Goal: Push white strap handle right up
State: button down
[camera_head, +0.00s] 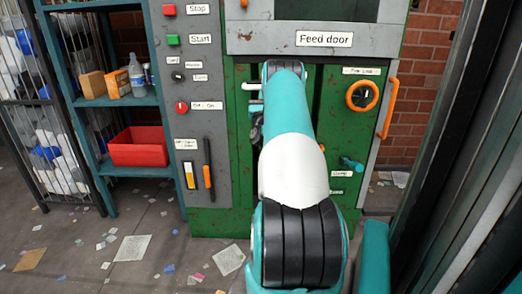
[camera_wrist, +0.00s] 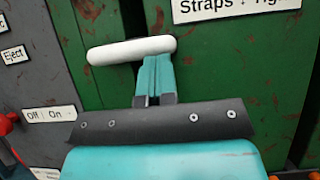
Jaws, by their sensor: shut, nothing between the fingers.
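The white strap handle (camera_wrist: 115,51) is a rounded bar in front of the green panel. In the wrist view it lies nearly level, its right end slightly higher. A small part of the handle (camera_head: 252,86) shows in the head view, left of my arm. My gripper (camera_wrist: 156,60) is shut and empty, with its teal fingers together. Its fingertips are at the lower edge of the handle's right half; I cannot tell if they touch.
A label reading "Straps" (camera_wrist: 235,8) is above right of the handle. A grey control panel (camera_head: 198,120) with buttons and levers stands left. An orange ring knob (camera_head: 350,96) and an orange door handle (camera_head: 388,108) are right. A shelf with a red bin (camera_head: 140,147) is far left.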

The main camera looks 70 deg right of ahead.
jog(key=shift+r+p, duration=0.5)
jog(key=shift+r, duration=0.55)
jog(key=s+a+f+b, duration=0.3)
jog(key=a+f+b, duration=0.5)
jog(key=b, duration=1.7)
notch_tip(320, 180, down, 2)
jog(key=shift+s+a+f, duration=0.1)
jog(key=shift+s+a, duration=0.15)
jog(key=shift+s, duration=0.05)
